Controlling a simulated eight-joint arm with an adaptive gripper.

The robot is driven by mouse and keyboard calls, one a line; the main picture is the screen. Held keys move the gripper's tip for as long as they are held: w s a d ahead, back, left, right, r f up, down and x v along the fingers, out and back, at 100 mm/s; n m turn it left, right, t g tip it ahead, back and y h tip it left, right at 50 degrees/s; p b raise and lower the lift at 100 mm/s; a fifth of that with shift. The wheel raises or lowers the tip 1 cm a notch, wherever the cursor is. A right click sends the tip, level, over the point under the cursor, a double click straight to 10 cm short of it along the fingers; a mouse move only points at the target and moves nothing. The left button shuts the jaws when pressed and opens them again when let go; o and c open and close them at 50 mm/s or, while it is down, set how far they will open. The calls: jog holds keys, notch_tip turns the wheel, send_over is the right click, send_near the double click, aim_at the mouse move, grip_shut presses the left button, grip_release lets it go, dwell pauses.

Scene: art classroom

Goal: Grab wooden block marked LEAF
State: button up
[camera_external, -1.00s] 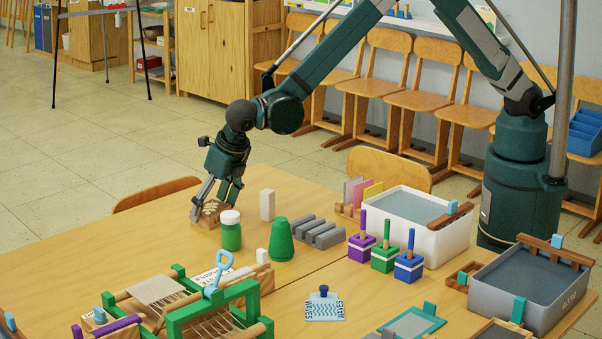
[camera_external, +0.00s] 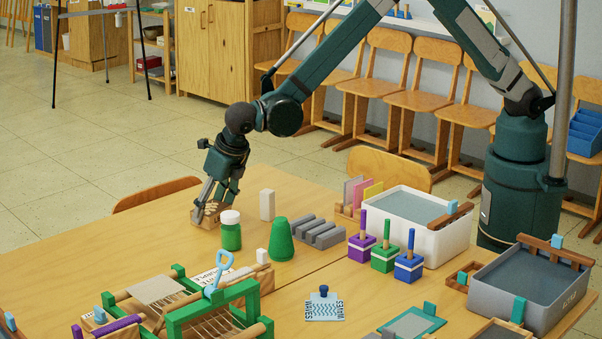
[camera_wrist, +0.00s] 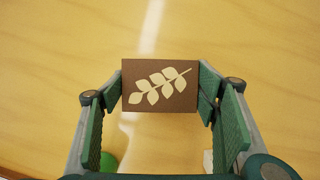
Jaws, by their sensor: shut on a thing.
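The wooden block (camera_wrist: 160,104) shows a brown face with a pale leaf design in the wrist view. In the external view the block (camera_external: 211,213) sits at the far left part of the table, partly hidden by the fingers. My gripper (camera_external: 212,205) reaches down onto it from above. In the wrist view my gripper (camera_wrist: 160,88) has its two green-padded fingers against the block's left and right sides, shut on it. The block appears to be at table level; I cannot tell if there is a gap beneath it.
A green jar with a white lid (camera_external: 231,231) stands close by the block, in front and right. A pale upright block (camera_external: 267,205) and a green cone (camera_external: 280,240) stand further right. A green-framed loom (camera_external: 200,310) fills the front. The table behind the block is clear.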

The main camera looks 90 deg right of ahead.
aim_at(210, 207)
jog(key=shift+r+p, duration=1.1)
jog(key=shift+r, duration=3.9)
